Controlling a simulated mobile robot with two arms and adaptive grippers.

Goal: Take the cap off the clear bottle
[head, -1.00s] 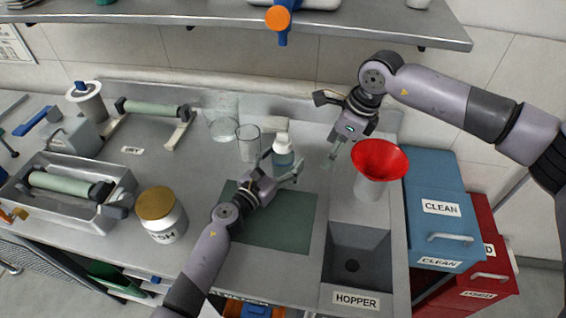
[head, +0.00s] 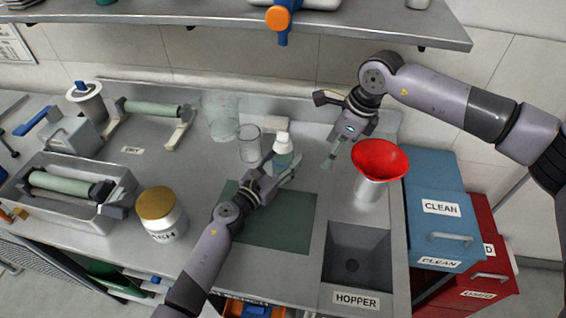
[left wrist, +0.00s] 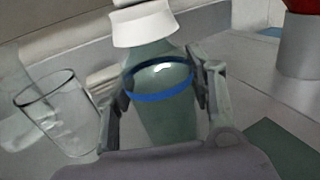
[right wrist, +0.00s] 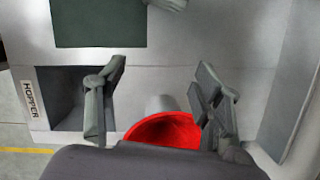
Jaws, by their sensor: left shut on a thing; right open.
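The clear bottle (head: 283,158) stands upright on the steel counter behind the green mat, with a white cap (head: 282,138) on its top. In the left wrist view the bottle (left wrist: 160,115) shows a blue band round its body, and the white cap (left wrist: 143,25) sits on it. My left gripper (head: 283,170) is shut on the bottle's body, one finger on each side, below the cap. My right gripper (head: 330,155) is open and empty, to the right of the bottle and apart from it. The right wrist view shows its spread fingers (right wrist: 160,105).
A clear glass (head: 249,145) stands just left of the bottle. A red funnel (head: 380,160) in a grey holder stands right of my right gripper. The green mat (head: 270,222) is bare. A hopper basin (head: 357,265) and a salt-like jar (head: 160,210) are nearer the front.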

